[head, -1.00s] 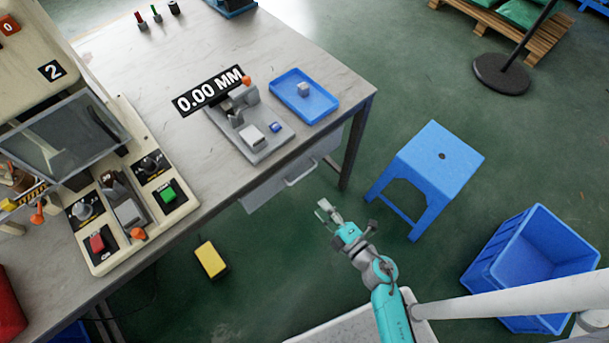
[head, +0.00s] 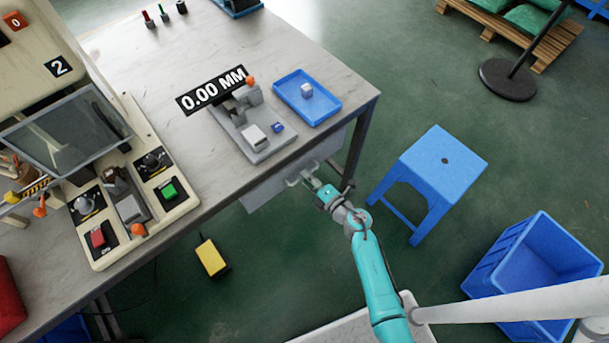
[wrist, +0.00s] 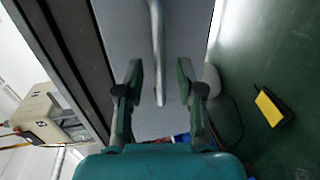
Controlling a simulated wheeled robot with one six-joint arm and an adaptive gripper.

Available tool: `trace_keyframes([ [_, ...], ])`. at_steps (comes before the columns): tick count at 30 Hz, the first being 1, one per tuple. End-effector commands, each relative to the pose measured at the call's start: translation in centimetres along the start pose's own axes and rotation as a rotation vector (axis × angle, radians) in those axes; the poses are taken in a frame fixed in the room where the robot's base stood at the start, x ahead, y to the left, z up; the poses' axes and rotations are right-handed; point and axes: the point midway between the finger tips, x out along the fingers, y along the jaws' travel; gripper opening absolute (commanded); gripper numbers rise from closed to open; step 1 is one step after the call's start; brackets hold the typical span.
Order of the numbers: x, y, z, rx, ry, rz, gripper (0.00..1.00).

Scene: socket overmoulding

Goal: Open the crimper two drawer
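A grey drawer (head: 268,188) hangs under the front edge of the workbench, and its front looks shut. Its bar handle (head: 293,181) sticks out towards me. My gripper (head: 312,180) is at the right end of the handle. In the wrist view my gripper (wrist: 160,82) is open, with one finger on each side of the handle (wrist: 156,40). Gaps show between the handle and both fingers. A machine with a "2" label (head: 58,66) stands on the bench at the left.
The workbench (head: 330,60) carries a gauge fixture (head: 258,140) and a blue tray (head: 325,108) above the drawer. A blue stool (head: 440,170) and a blue crate (head: 530,265) stand at the right. A yellow pedal (head: 211,259) lies on the floor at the left.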

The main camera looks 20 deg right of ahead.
Motion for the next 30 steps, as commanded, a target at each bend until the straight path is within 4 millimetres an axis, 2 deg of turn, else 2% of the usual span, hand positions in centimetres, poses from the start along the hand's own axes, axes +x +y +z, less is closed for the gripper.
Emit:
trace_keyframes([
  [6,1.9,0.0,0.0,0.0,0.0,0.0,0.37],
  [16,2.2,0.0,0.0,0.0,-0.001,0.0,0.37],
  [17,2.2,0.0,0.0,0.001,-0.001,0.0,0.32],
  [21,2.2,0.0,0.0,0.001,-0.001,0.0,0.0],
  [30,2.1,0.0,0.0,0.001,-0.001,0.0,0.0],
])
